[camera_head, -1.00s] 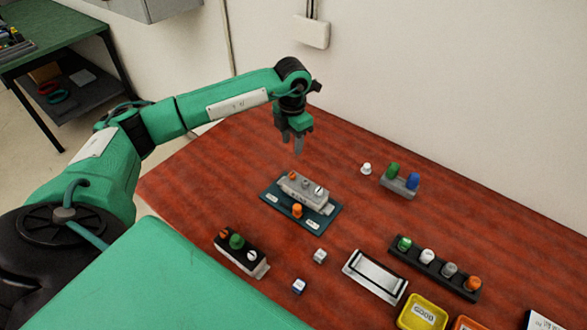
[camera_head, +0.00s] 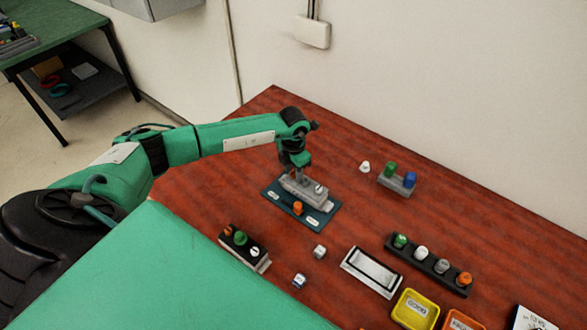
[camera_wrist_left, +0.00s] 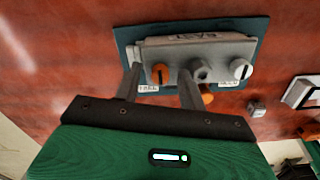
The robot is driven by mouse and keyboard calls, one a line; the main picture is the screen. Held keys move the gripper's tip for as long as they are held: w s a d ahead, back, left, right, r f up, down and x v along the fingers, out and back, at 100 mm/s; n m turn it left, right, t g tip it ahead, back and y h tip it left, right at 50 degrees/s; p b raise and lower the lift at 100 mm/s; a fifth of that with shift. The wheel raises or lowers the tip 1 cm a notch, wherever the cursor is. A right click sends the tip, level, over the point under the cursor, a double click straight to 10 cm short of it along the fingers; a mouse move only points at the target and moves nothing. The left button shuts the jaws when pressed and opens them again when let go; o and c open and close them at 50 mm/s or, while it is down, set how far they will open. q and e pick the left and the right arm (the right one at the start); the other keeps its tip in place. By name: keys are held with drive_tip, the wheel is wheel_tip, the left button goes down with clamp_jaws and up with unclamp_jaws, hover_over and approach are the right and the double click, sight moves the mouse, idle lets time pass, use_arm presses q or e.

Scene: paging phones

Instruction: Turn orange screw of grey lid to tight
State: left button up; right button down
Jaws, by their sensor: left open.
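The grey lid (camera_head: 304,190) lies on a dark teal mat (camera_head: 325,221); it also shows in the left wrist view (camera_wrist_left: 215,50). Its orange screw (camera_wrist_left: 160,73), with a dark slot, sits at the lid's left end there, beside a grey screw (camera_wrist_left: 200,70) and a white screw (camera_wrist_left: 241,69). My left gripper (camera_head: 297,173) is over the lid's far-left end in the head view. In the wrist view its open fingers (camera_wrist_left: 159,70) stand on either side of the orange screw; I cannot tell whether they touch it. My right gripper is not in view.
An orange knob (camera_head: 298,208) stands on the mat before the lid. A dark block with knobs (camera_head: 243,247), two small cubes, a metal-framed tray (camera_head: 372,270), a knob rack (camera_head: 428,264) and a yellow bin (camera_head: 414,308) stand nearer. A grey block (camera_head: 398,181) stands right.

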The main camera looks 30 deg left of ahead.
use_arm(q)
clamp_jaws()
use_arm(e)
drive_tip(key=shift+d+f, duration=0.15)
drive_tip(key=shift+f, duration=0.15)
